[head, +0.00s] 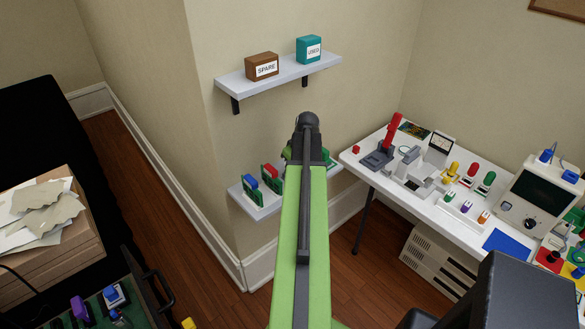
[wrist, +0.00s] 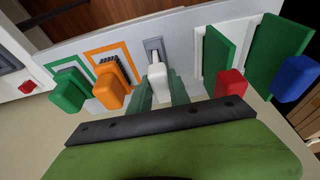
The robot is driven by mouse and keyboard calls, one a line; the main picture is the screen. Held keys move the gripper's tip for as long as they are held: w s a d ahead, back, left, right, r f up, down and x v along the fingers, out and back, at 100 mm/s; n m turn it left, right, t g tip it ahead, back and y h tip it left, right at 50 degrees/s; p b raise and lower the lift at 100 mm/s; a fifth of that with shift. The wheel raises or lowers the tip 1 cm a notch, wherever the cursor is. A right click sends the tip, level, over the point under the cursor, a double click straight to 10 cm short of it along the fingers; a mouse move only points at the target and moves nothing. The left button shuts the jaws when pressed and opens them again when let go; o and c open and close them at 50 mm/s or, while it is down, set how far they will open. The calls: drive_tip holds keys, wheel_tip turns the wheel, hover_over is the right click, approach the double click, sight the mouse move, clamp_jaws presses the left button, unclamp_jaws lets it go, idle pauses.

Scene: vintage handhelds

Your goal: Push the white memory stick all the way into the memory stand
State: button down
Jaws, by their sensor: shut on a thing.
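The white memory stick (wrist: 157,88) is in the middle of the wrist view, between the two green fingers of my gripper (wrist: 160,94). The gripper is shut on it. The far end of the stick meets the grey memory stand (wrist: 153,44) on the pale shelf; how deep it sits in the slot I cannot tell. In the head view my own arm covers the stick, the stand and the fingertips.
On the same shelf (head: 259,211), an orange stick (wrist: 108,88) and a green stick (wrist: 68,90) stand to the left. Green boards with a red block (wrist: 231,83) and a blue block (wrist: 294,79) stand to the right. A white worktable (head: 350,158) is farther right.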

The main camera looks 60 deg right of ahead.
drive_tip(key=shift+f, duration=0.2)
drive_tip(key=c, duration=1.1)
unclamp_jaws()
drive_tip(key=shift+r, duration=0.1)
drive_tip(key=shift+c, duration=0.2)
drive_tip(key=p+v, duration=1.6)
drive_tip(key=v, duration=0.1)
drive_tip(key=shift+s+r+p, duration=0.15)
drive_tip(key=shift+s+p, duration=0.05)
drive_tip(key=shift+p, duration=0.15)
